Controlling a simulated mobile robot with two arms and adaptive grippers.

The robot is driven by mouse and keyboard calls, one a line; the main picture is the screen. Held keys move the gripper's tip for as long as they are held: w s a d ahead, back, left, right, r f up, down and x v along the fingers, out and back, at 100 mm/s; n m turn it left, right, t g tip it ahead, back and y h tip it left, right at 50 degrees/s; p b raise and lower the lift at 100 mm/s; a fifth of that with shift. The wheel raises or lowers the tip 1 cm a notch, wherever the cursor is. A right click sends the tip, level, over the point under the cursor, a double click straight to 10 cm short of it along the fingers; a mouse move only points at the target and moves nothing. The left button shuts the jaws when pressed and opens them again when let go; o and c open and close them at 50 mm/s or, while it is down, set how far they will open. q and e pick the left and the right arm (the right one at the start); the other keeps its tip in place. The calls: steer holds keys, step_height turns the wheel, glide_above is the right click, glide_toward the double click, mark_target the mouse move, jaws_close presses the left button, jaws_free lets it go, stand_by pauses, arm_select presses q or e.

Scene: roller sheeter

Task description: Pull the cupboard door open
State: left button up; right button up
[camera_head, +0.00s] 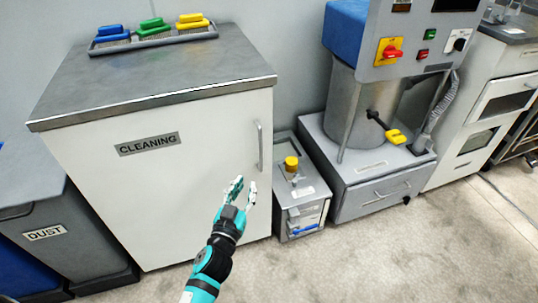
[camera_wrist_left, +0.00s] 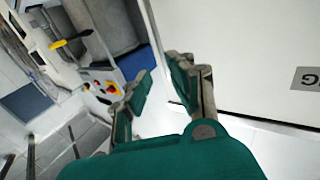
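The white cupboard with the CLEANING label (camera_head: 149,144) stands at the left in the head view, under a grey worktop. Its door (camera_head: 185,195) looks shut. A vertical bar handle (camera_head: 259,146) is on the door's right side. My left gripper (camera_head: 245,188) is in front of the door, just below and left of the handle in the picture. Its fingers are apart with nothing between them. The left wrist view shows the open fingers (camera_wrist_left: 159,66) beside the white door (camera_wrist_left: 245,50), with part of its label. I cannot make out the handle there. My right gripper is not in view.
A tray (camera_head: 150,42) with several brushes lies on the worktop. A grey bin labelled DUST (camera_head: 45,233) stands left of the cupboard. A small grey box with a yellow knob (camera_head: 291,163) and a machine (camera_head: 365,195) stand to the right. The floor in front is clear.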

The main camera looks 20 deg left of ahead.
arm_select(q)
glide_toward(260, 152)
steer(key=w, duration=0.3)
steer(key=w+b, duration=0.1)
steer(key=w, duration=0.6)
steer(key=shift+b, duration=0.3)
steer(key=shift+w, duration=0.3)
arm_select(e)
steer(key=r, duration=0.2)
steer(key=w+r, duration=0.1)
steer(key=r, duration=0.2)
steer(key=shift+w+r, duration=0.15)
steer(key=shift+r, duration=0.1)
arm_select(q)
jaws_close()
